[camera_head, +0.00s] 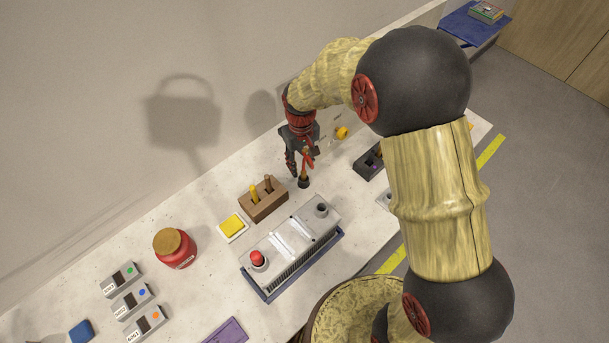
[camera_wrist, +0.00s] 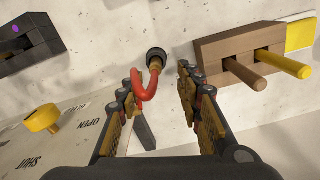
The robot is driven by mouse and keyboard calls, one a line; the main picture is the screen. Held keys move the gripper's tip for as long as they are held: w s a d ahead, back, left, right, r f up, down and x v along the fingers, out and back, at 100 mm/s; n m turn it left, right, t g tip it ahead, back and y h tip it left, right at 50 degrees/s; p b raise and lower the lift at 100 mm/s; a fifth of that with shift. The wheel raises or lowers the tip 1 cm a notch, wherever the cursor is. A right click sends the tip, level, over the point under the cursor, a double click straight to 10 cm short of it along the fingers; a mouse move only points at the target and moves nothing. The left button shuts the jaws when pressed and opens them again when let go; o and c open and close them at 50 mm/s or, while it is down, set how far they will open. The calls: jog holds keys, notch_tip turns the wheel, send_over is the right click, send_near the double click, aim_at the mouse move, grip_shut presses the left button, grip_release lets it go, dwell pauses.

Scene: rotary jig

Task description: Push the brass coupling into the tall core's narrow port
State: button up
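A bent red hose (camera_wrist: 146,87) has a brass-coloured end (camera_wrist: 155,63) at a round black piece (camera_wrist: 156,53) on the bench; whether it is seated inside is unclear. The black piece also shows in the head view (camera_head: 304,183), below my gripper (camera_head: 299,163). In the wrist view my gripper (camera_wrist: 161,78) has its fingers well apart, with the hose seen between them. The left finger hides part of the hose, and I see no grip on it. I cannot tell for sure which thing is the tall core or its narrow port.
A brown block (camera_head: 265,205) with yellow and brown pegs stands near my gripper. A grey housing (camera_head: 290,247) with a red button is in front. A yellow knob (camera_wrist: 43,118) sits by OPEN and SHUT labels.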

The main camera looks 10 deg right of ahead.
aim_at(304, 170)
jog(key=f, duration=0.3)
jog(key=f+b, duration=0.1)
jog(key=f, duration=0.1)
jog(key=shift+w+d, duration=0.1)
jog(key=shift+d, duration=0.25)
jog(key=c, duration=0.4)
grip_shut()
